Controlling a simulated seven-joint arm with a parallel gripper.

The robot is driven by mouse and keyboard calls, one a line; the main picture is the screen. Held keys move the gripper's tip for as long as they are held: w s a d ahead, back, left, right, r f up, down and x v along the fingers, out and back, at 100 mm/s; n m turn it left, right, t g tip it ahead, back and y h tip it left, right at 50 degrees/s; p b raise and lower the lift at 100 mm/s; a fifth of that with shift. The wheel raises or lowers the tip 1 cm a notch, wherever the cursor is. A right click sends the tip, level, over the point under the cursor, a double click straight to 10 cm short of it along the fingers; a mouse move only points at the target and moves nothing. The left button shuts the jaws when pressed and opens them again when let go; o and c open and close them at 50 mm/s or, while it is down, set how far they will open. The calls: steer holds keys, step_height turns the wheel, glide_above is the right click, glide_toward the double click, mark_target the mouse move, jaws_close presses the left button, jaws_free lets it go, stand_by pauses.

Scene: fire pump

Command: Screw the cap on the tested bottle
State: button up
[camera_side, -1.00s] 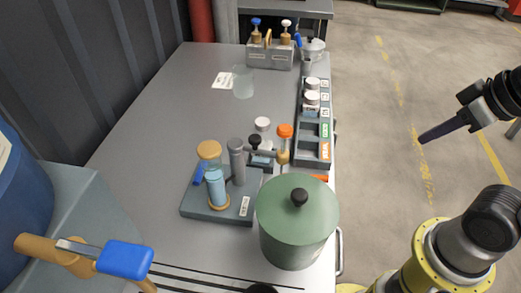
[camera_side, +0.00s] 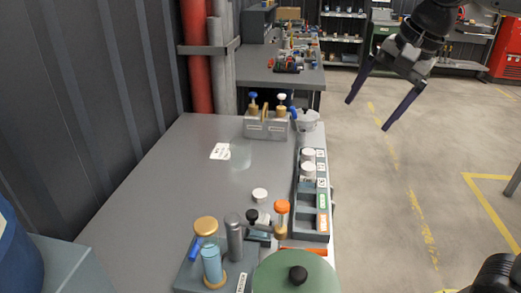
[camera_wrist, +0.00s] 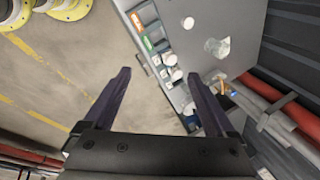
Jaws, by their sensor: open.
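A loose white cap (camera_side: 260,195) lies on the grey table (camera_side: 165,190), near the clamp stand; it also shows in the wrist view (camera_wrist: 188,22). A narrow rack (camera_side: 322,238) along the table's right edge holds two white-topped bottles (camera_side: 308,171) in its far slots; its near slots carry green and orange labels. I cannot tell which bottle is the tested one. An orange-topped vessel (camera_side: 282,208) stands beside the clamp. My gripper (camera_side: 367,115) is open and empty, above the floor right of the table, apart from everything. Its two dark fingers spread wide in the wrist view (camera_wrist: 158,73).
A valve block (camera_side: 266,127) and kettle-like pot (camera_side: 307,120) stand at the far end. The table's middle is clear.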

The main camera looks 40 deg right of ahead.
steer(key=w+a+f+m+g, duration=0.15)
steer(key=w+m, duration=0.25)
steer(key=w, duration=0.7)
steer(key=m+g, duration=0.1)
steer(key=g, duration=0.2)
glide_above(261, 193)
step_height(261, 193, down, 18)
step_height(261, 193, down, 14)
steer(key=shift+f, duration=0.1)
